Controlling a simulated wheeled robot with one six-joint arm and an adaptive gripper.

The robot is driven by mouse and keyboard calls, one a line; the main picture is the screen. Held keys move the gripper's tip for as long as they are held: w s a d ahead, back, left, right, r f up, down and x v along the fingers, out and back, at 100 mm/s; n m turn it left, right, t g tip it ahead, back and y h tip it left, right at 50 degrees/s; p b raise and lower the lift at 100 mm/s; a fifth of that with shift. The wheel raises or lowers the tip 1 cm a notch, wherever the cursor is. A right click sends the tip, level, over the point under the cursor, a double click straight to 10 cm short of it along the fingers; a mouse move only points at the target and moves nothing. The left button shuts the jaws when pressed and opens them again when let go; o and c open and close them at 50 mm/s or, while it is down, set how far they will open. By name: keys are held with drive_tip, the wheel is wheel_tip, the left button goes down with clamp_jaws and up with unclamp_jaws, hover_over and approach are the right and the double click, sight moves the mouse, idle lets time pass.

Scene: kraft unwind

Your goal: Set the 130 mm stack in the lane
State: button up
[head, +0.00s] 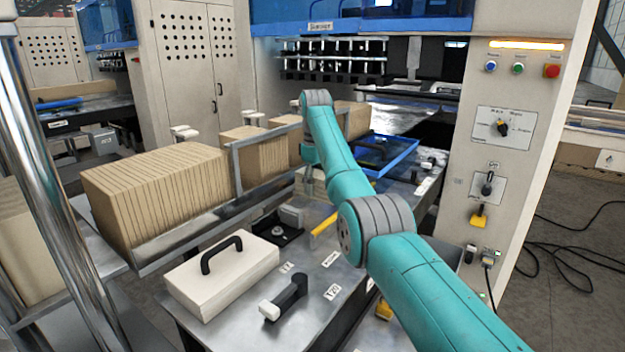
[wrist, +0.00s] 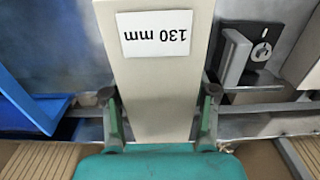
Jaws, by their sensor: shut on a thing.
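A long beige block (wrist: 160,75) marked "130 mm", its label upside down, fills the middle of the wrist view. My gripper (wrist: 158,97) is shut on it, with one finger on each side. Its far end runs out of the top of the picture. Which part of the place is the lane is not clearly marked. A metal rail (wrist: 270,115) crosses behind the block, with brown corrugated stacks (wrist: 35,160) at the bottom of the wrist view.
A blue tray (head: 385,153) lies right of my arm. A black fixture with a round disc (head: 277,232), a beige handled block (head: 222,272) and a black-handled clamp (head: 284,298) are on the metal bench. A large corrugated stack (head: 160,190) stands at left. A control column (head: 505,150) bounds the right.

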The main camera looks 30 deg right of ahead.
sight(315, 172)
drive_tip(key=shift+f, duration=3.15)
drive_tip(key=o, duration=1.5)
drive_tip(key=shift+f, duration=0.1)
wheel_tip(315, 172, up, 12)
drive_tip(key=shift+r, duration=0.1)
